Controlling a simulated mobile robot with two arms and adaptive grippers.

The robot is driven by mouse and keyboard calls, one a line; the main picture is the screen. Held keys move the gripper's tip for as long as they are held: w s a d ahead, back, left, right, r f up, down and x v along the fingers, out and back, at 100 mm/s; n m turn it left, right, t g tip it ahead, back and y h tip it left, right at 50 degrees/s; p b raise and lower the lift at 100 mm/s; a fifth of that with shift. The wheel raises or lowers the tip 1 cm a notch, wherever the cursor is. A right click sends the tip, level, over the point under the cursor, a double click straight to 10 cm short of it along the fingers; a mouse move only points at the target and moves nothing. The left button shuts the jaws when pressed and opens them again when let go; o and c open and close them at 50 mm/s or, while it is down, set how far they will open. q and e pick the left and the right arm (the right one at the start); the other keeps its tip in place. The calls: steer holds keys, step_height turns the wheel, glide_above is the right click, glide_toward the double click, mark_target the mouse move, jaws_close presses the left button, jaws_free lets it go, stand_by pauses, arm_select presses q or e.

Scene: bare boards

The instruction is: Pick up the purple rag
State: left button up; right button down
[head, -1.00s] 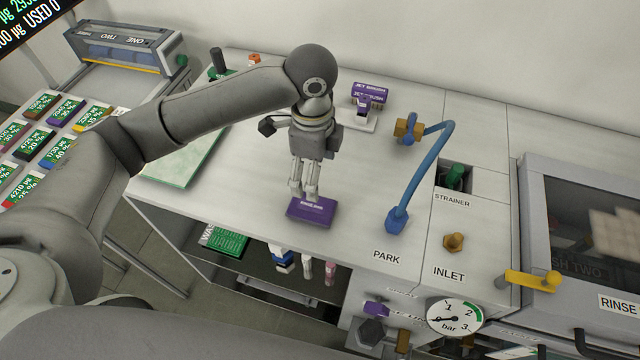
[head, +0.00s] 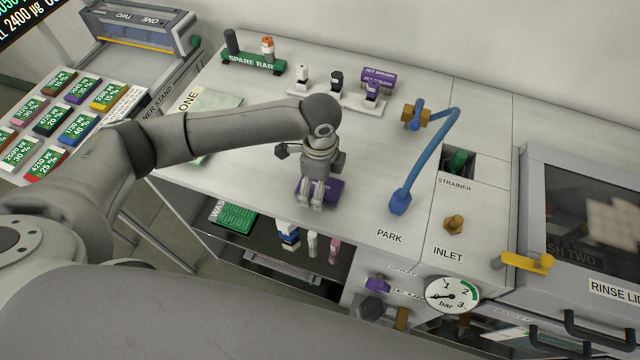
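The purple rag (head: 335,188) is a small flat purple block with a label, lying near the front edge of the white counter. My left gripper (head: 316,200) is pointing down right at it, with the fingers in front of and over the rag and hiding its middle. Purple shows on both sides of the fingers. I cannot tell whether the fingers are closed on the rag or only around it. My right gripper is not in view.
A rack with a purple jet brush (head: 372,90) stands behind. A spare bar (head: 254,65) is at the back left. A blue bent pipe (head: 430,155) rises to the right. Below is an open shelf (head: 270,245) with bottles. Counter between rag and pipe is clear.

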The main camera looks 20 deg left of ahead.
arm_select(q)
steer(key=shift+c, duration=1.9)
steer(key=c, duration=0.7)
steer(key=shift+o, duration=0.2)
steer(key=shift+r+b, duration=0.3)
steer(key=shift+r, duration=0.15)
step_height(320, 180, up, 2)
steer(key=shift+r+b, duration=0.1)
steer(key=shift+b, duration=0.55)
steer(key=s+a+r+b, duration=0.1)
steer(key=s+a+r, duration=0.1)
steer(key=s+r, duration=0.8)
steer(key=s, duration=0.4)
steer(key=shift+a+b, duration=0.2)
steer(key=shift+b, duration=0.2)
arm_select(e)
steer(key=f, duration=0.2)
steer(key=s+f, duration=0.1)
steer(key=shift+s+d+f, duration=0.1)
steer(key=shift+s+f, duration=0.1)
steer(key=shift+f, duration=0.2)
arm_select(q)
steer(key=shift+w, duration=0.1)
